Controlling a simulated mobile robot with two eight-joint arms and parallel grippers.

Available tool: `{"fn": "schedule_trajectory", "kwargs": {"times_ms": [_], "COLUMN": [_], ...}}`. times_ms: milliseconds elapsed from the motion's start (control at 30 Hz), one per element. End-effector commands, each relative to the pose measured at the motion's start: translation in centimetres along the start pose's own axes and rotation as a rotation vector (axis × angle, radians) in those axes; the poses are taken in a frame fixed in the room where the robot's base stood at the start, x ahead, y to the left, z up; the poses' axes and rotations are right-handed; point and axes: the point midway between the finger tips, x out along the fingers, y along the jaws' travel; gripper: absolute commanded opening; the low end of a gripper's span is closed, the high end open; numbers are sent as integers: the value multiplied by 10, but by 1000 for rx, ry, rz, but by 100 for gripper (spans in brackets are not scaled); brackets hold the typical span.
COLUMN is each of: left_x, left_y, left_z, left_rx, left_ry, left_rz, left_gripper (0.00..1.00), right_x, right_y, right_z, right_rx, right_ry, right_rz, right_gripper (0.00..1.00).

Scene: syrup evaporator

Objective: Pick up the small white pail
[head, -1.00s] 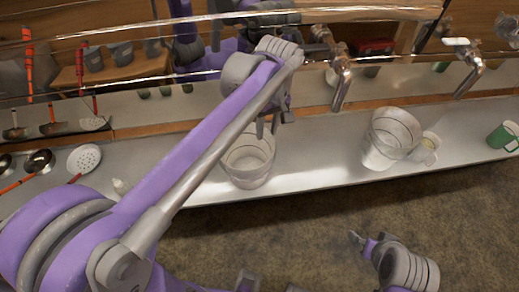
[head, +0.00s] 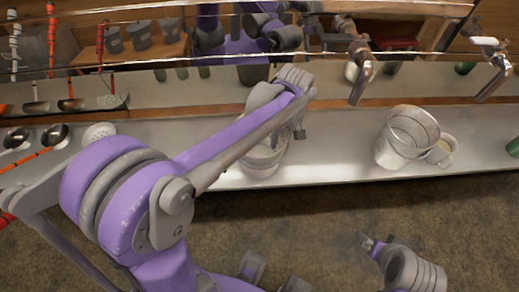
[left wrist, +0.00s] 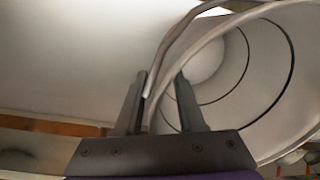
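A white pail (head: 262,160) stands on the metal bench, partly hidden behind my left forearm. My left gripper (head: 299,132) is at the right side of this pail's rim. In the left wrist view the pail (left wrist: 245,85) fills the right side, with its round open mouth showing. Its rim and thin wire handle pass between the two dark fingers of my left gripper (left wrist: 162,82). The fingers stand apart, with gaps beside the rim. My right gripper (head: 375,241) is low in the head view, away from the bench; its fingers are too small to judge.
A larger-looking pale pail (head: 405,140) stands farther right on the bench (head: 330,160), with a white jug (head: 443,150) beside it. Metal taps (head: 360,70) hang above the bench. Ladles (head: 55,135) and a skimmer (head: 98,132) lie at the left.

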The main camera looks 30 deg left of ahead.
Motion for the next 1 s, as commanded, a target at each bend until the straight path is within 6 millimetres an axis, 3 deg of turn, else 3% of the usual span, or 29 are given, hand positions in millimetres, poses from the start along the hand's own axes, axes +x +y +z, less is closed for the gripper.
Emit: {"fn": "schedule_trajectory", "kwargs": {"times_ms": [300, 533, 1000], "left_x": [8, 8, 8], "left_y": [0, 0, 0], "left_z": [0, 0, 0], "left_rx": [0, 0, 1], "left_ry": [0, 0, 0], "left_rz": [0, 0, 0], "left_gripper": [38, 0, 0], "right_x": [0, 0, 0], "right_y": [0, 0, 0], "right_z": [0, 0, 0], "right_rx": [0, 0, 0], "right_ry": [0, 0, 0], "right_rz": [0, 0, 0], "right_gripper": [100, 100, 100]}}
